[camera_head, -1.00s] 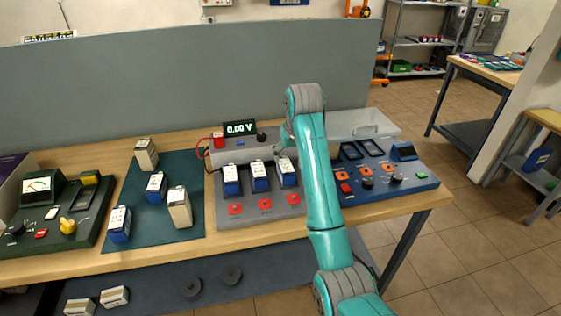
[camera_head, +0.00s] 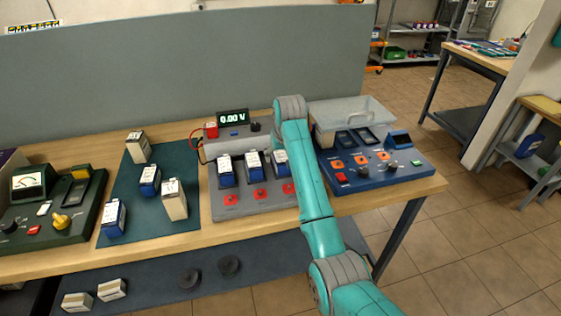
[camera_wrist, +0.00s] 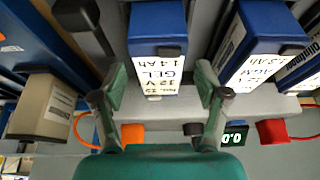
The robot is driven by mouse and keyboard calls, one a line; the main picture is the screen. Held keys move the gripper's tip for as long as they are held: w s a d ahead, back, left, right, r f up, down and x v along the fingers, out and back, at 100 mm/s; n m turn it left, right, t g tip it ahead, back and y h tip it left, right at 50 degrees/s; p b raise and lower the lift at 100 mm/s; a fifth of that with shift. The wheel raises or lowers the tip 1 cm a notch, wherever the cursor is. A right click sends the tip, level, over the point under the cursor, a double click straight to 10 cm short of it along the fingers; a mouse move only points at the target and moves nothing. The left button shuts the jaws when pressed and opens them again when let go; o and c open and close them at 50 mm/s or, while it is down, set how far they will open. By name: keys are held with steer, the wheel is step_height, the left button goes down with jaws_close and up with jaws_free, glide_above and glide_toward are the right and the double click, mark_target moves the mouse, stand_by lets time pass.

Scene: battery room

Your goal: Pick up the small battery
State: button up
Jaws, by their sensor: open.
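Several batteries are in view, and I cannot tell for sure which is the small one. Three blue batteries with white label tops stand in a grey charger (camera_head: 232,205): the left one (camera_head: 226,172), the middle one (camera_head: 254,165) and the right one (camera_head: 281,164). In the wrist view, a blue battery with a white "GEL 12 V" label (camera_wrist: 157,48) lies just ahead, between the lines of the fingers; it seems to be the right one. My gripper (camera_wrist: 162,80) is open and empty. In the head view my arm hides the gripper.
A green mat (camera_head: 140,220) holds two beige and two blue batteries. A blue station (camera_head: 385,180) with a clear lid (camera_head: 352,112) stands at right, a beige battery (camera_head: 325,138) in it. A voltage display (camera_head: 233,117) is behind the charger. A green meter panel (camera_head: 48,215) stands left.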

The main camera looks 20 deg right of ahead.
steer(key=shift+w+f, duration=0.2)
steer(key=shift+f, duration=0.2)
jaws_close()
